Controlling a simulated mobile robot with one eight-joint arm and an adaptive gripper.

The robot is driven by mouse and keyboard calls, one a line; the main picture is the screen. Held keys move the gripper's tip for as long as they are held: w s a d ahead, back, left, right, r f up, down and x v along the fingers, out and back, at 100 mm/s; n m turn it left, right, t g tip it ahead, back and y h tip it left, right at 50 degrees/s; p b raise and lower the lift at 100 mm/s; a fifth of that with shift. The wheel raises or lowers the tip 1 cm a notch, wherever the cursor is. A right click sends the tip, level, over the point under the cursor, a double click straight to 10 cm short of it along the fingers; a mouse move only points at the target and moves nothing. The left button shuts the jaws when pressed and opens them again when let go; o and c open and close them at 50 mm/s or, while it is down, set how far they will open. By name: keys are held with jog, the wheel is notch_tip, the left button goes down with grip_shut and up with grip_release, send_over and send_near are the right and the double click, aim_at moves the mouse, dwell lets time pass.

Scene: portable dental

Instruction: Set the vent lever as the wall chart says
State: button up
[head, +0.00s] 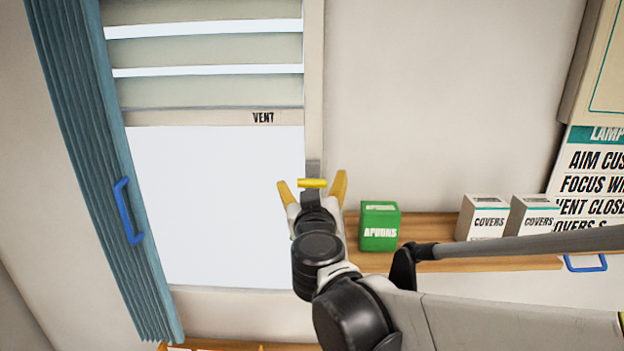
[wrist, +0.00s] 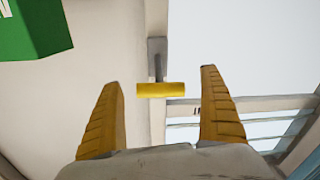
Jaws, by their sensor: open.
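The vent lever has a yellow crossbar handle (head: 312,183) on a grey stem, on the window frame's right side. In the wrist view the handle (wrist: 160,90) appears between my open fingers, with gaps on both sides. My gripper (head: 311,178) has its yellow fingers spread around it in the picture; depth is unclear. The vent slats (head: 205,50), above a strip labelled VENT (head: 263,118), show bright gaps between them. The wall chart (head: 592,180), at the right edge, is cut off; a line reads "VENT CLOSE", with its first letter partly hidden.
A shelf (head: 440,258) right of the lever holds a green box (head: 380,227) and two white COVERS boxes (head: 487,220). A blue pleated curtain (head: 100,150) with a blue handle hangs at left. My arm crosses the lower right.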

jog(key=shift+w, duration=0.35)
jog(key=c, duration=1.6)
jog(key=shift+c, duration=0.2)
jog(key=shift+w, duration=0.1)
jog(key=shift+w+r+b, duration=0.5)
jog(key=shift+w+r, duration=1)
jog(key=shift+r, duration=0.2)
grip_shut()
